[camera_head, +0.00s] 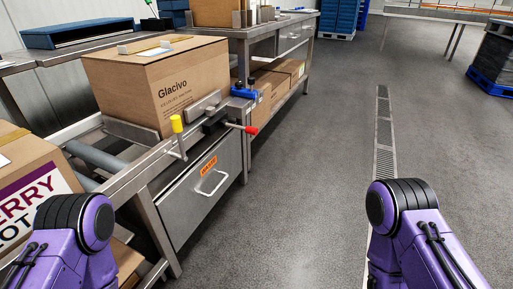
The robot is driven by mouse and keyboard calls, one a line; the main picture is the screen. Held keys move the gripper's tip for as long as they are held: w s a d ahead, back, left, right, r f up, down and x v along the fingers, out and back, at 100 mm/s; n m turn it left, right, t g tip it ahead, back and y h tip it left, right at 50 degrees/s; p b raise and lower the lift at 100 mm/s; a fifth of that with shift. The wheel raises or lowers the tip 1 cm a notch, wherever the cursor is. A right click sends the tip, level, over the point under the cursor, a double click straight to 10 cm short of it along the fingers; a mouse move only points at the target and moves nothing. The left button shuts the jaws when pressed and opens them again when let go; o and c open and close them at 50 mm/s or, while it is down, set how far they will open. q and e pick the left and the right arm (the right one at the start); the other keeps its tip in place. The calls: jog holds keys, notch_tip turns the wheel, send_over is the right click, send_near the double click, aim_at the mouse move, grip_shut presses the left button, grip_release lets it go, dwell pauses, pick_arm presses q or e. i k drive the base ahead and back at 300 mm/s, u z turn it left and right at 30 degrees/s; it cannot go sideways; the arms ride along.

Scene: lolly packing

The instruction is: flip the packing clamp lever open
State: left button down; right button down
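A clamp (214,121) with a dark body sits on the bench edge in front of a brown carton marked Glacivo (165,85). A lever with a red grip (251,130) sticks out roughly level from it to the right, over the aisle. A second, upright lever with a yellow knob (176,123) stands on the bench edge to its left. I cannot tell which lever is the packing clamp's. Purple links of my two arms show at the lower left and lower right. Neither gripper is in view, and nothing of mine touches the levers.
A steel drawer front (205,190) with a handle lies below the levers. A blue fitting (243,91) sits on the bench corner behind them. Another carton (38,185) stands at the left edge. The grey floor (310,170) to the right is clear.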

aim_at(250, 130)
jog(key=k, duration=1.25)
jog(key=z, duration=0.6)
jog(key=i, duration=1.3)
jog(key=u, duration=0.7)
jog(key=i, duration=0.65)
jog(key=u, duration=0.7)
